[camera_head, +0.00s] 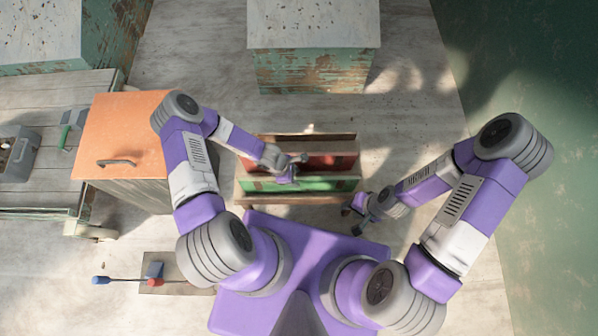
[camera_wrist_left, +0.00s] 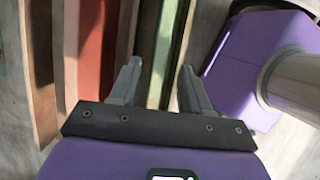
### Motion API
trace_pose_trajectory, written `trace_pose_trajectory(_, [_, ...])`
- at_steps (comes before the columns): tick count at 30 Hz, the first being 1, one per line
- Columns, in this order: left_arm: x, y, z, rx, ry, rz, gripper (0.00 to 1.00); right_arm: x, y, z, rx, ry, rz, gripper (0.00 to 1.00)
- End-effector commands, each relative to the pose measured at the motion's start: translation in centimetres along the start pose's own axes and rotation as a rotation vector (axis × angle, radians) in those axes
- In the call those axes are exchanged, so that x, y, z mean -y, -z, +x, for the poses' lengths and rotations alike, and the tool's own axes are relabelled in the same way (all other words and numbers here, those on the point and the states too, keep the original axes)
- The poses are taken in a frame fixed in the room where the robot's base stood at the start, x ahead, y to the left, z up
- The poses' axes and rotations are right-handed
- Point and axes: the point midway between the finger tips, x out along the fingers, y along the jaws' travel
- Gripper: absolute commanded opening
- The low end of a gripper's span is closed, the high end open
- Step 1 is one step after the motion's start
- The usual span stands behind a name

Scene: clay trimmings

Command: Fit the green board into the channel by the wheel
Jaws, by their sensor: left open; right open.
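The green board (camera_head: 323,184) stands on edge in a wooden rack (camera_head: 350,197), in front of a red board (camera_head: 342,162). In the left wrist view the green board (camera_wrist_left: 166,40) runs lengthwise between my left fingertips, beside a pale wooden strip. My left gripper (camera_head: 293,171) is open above the rack, over the green board; the wrist view shows its spread fingers (camera_wrist_left: 160,72). I cannot tell whether they touch the board. My right gripper (camera_head: 351,217) is open and empty, right of the rack's front corner. I cannot make out a wheel or its channel.
An orange-topped cabinet (camera_head: 125,125) stands left of the rack, and a worn green block (camera_head: 313,70) stands behind it. A slab (camera_head: 150,288) with a blue-and-red-knobbed lever lies at lower left. A plank table (camera_head: 40,190) is far left.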

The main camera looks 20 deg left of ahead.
Motion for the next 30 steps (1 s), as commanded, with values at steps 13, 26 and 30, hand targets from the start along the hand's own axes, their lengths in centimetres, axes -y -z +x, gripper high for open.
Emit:
trace_pose_trajectory(13, [-0.2, -0.5, 5.4, 0.000, -0.002, 0.005, 0.47, -0.8, 0.1, 2.1, 0.000, 0.000, 0.000, 0.43])
trace_pose_trajectory(26, [-0.2, -0.5, 5.3, -0.001, -0.002, 0.006, 0.13, -0.7, 0.1, 2.0, 0.000, 0.000, 0.000, 0.43])
trace_pose_trajectory(30, [-0.2, -0.5, 5.3, -0.001, -0.002, 0.007, 0.00, -0.8, 0.1, 2.0, 0.000, 0.000, 0.000, 0.43])
